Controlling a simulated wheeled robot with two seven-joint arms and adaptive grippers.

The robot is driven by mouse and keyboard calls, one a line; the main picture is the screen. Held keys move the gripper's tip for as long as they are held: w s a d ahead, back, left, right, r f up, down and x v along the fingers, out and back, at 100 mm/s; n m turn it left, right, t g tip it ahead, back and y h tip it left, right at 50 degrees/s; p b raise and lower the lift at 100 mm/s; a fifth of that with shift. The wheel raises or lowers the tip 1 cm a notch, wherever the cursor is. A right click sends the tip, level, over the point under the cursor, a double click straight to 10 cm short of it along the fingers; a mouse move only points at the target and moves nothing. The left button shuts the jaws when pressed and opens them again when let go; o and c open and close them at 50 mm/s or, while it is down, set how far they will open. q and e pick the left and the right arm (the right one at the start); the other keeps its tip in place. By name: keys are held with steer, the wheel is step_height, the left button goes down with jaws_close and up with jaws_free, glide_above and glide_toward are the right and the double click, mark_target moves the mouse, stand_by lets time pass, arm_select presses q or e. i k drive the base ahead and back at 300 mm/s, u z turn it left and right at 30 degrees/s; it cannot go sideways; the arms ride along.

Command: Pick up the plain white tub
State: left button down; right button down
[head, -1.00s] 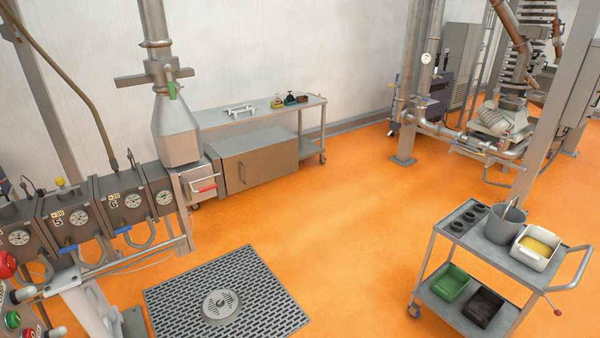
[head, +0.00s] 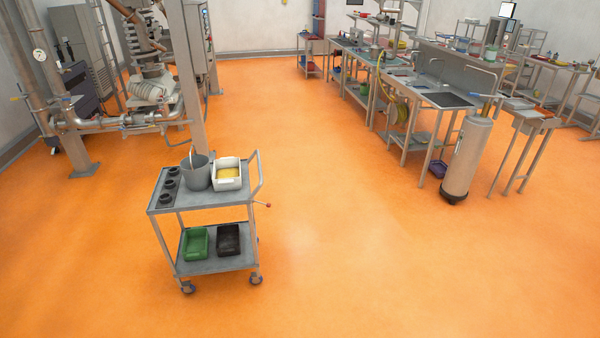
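A white tub (head: 228,170) stands on the top shelf of a grey trolley, left of the picture's middle. It is upright and holds something yellow. I cannot tell whether this is the plain white tub of the task; no other white tub is clear in view. A grey bucket (head: 196,171) stands beside it on the left. Neither of my grippers is in view.
The trolley (head: 205,200) also bears dark cups (head: 170,185), a green bin (head: 195,243) and a black bin (head: 229,239). Machinery (head: 150,90) stands behind left. Benches (head: 440,99) and a steel cylinder (head: 468,158) stand right. The orange floor (head: 380,260) is open around the trolley.

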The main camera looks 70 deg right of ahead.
mark_target(226, 174)
steer(key=z, duration=2.4)
steer(key=i, duration=1.2)
steer(key=z, duration=0.35)
steer(key=i, duration=1.2)
steer(key=u, duration=1.25)
steer(key=i, duration=0.8)
steer(key=u, duration=0.9)
